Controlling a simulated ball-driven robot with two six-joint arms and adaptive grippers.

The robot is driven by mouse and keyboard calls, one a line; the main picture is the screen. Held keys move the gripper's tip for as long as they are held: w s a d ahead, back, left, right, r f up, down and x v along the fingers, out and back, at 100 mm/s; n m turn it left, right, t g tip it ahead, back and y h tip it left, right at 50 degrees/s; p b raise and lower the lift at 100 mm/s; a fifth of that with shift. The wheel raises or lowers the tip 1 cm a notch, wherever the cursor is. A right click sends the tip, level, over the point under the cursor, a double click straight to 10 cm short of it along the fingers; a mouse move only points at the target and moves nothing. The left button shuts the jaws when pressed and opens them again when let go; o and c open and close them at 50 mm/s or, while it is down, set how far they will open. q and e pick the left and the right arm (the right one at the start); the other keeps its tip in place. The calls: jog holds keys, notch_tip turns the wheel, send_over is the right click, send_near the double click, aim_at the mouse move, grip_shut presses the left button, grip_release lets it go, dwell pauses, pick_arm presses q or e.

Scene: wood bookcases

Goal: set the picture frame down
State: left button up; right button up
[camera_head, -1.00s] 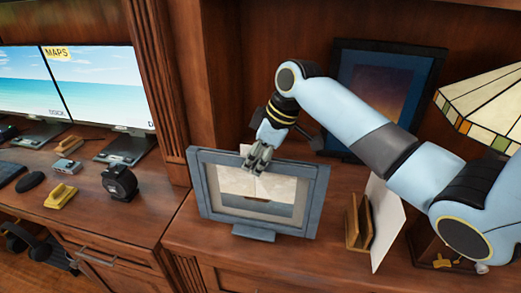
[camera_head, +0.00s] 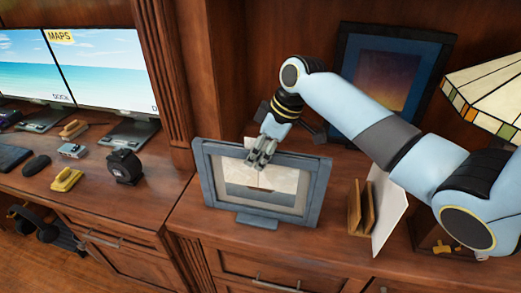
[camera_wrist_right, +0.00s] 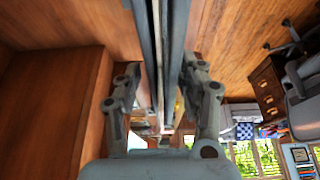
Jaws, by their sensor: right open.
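The grey-blue picture frame (camera_head: 316,192) stands upright on its foot on the wooden cabinet top in the head view. My right gripper (camera_head: 261,158) is at the middle of its top edge, reaching down from above. In the right wrist view the picture frame (camera_wrist_right: 145,45) shows edge-on between the two fingers of my right gripper (camera_wrist_right: 163,95). The fingers are spread, with a gap visible on each side of the frame. My left gripper is not in view.
A wooden holder with a white sheet (camera_head: 392,210) stands right of the frame. A dark blue framed picture (camera_head: 390,80) leans at the back, and a stained-glass lamp shade (camera_head: 490,90) is far right. A lower desk with monitors (camera_head: 105,65) is left. Cabinet top (camera_head: 190,215) is bare front left.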

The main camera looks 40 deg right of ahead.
jog(key=b+v, duration=0.1)
jog(key=v, duration=1.1)
jog(key=shift+r, duration=0.1)
